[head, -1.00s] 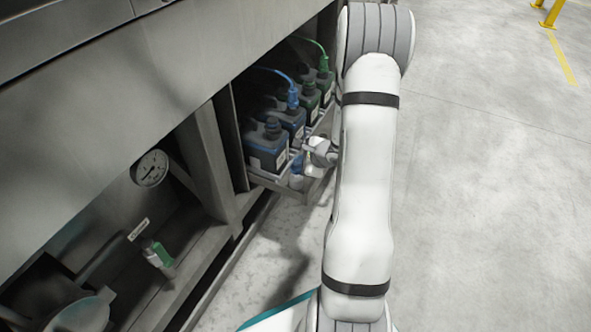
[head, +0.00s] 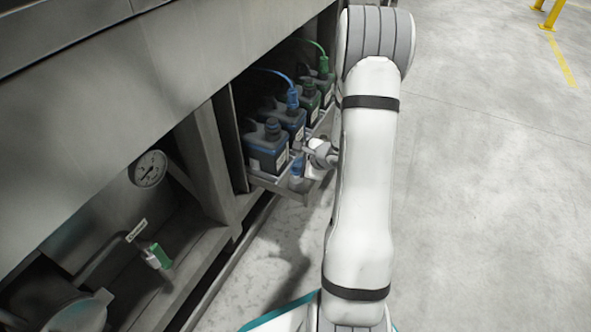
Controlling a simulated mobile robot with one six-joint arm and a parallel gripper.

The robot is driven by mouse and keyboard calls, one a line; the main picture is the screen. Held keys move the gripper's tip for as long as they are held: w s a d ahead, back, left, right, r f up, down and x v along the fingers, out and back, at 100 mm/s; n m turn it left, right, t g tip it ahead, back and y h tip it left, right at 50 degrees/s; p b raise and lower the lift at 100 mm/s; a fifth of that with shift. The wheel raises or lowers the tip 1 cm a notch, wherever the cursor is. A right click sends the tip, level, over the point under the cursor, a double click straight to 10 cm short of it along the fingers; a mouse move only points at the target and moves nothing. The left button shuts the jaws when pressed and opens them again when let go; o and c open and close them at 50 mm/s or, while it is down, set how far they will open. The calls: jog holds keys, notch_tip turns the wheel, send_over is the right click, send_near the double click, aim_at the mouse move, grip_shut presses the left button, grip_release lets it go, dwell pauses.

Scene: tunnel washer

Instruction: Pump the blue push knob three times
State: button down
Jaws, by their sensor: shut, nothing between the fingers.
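A small blue part (head: 297,167), which looks like the blue push knob, shows at the front edge of the bottle shelf, low in front of the nearest bottles. My gripper (head: 308,148) is at the end of my arm, just above and to the right of the blue part in the picture. It is shut and holds nothing. The fingertips are small and dark here, and I cannot tell whether they touch the knob. My own arm hides what lies to the right of the gripper.
Blue and green hoses run to some. A pressure gauge (head: 150,169) and a green-handled valve (head: 160,256) are at left.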

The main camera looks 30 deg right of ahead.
jog(key=shift+f+b, duration=1)
jog(key=shift+f, duration=0.1)
dwell(1.0)
dwell(0.3)
jog(key=shift+r+p, duration=0.8)
jog(key=shift+r, duration=0.95)
jog(key=shift+f+b, duration=0.15)
jog(key=shift+b, duration=0.4)
jog(key=shift+f+b, duration=0.3)
jog(key=shift+b, duration=0.15)
